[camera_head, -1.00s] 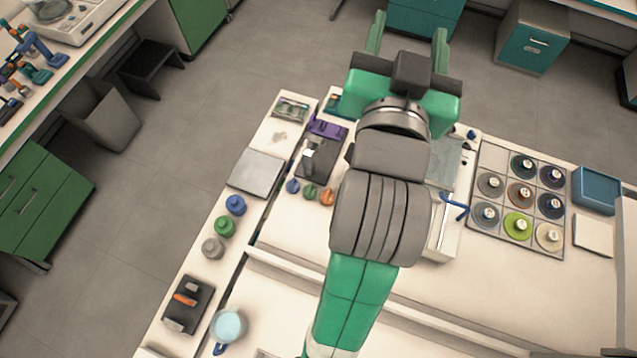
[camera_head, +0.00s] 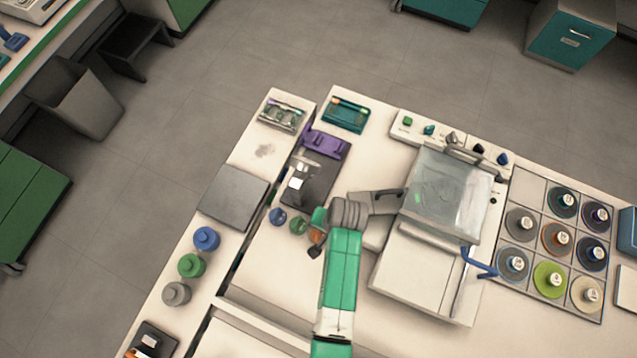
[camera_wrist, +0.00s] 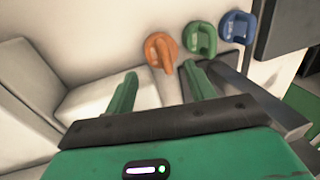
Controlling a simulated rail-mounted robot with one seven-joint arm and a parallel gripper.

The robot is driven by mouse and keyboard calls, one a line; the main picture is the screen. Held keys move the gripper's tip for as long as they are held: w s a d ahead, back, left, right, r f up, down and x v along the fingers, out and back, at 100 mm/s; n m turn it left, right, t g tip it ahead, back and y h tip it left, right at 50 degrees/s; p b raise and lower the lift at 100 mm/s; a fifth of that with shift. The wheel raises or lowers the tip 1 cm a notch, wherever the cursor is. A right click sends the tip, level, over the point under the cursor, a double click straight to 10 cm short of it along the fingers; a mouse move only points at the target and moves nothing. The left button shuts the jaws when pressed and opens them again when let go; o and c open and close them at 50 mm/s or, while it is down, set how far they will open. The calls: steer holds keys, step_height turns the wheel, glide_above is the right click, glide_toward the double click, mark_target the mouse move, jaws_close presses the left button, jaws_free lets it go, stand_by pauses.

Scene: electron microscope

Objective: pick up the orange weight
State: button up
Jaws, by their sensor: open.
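The orange weight (camera_wrist: 157,47) is a round piece with a raised grip. It stands on a pale surface in the wrist view, just beyond my fingertips and between their lines. In the head view, an orange patch (camera_head: 316,238) shows beside my gripper and is mostly covered by it. My gripper (camera_wrist: 161,76) is open, with its two green fingers spread and nothing between them. The right finger reaches close to the weight; I cannot tell whether they touch.
A green weight (camera_wrist: 200,38) and a blue weight (camera_wrist: 237,27) stand in a row beside the orange one. A dark device with a purple part (camera_head: 325,143) lies behind. A glass-topped box (camera_head: 447,195) stands to the right.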

steer(key=f, duration=0.2)
steer(key=a+f, duration=0.1)
steer(key=f, duration=0.1)
steer(key=f+b, duration=0.1)
steer(key=shift+w+a+f, duration=0.2)
steer(key=shift+w+f, duration=0.05)
steer(key=shift+f, duration=0.15)
steer(key=c, duration=0.9)
steer(key=shift+r, duration=0.15)
steer(key=shift+r, duration=0.35)
steer(key=r, duration=0.1)
steer(key=r+p, duration=0.1)
steer(key=r, duration=0.1)
steer(key=shift+s, duration=0.4)
steer(key=s+a, duration=0.1)
steer(key=s, duration=0.4)
steer(key=s+a+p, duration=0.1)
steer(key=s, duration=0.4)
steer(key=s+a+r, duration=0.1)
steer(key=s, duration=0.4)
steer(key=shift+p, duration=0.3)
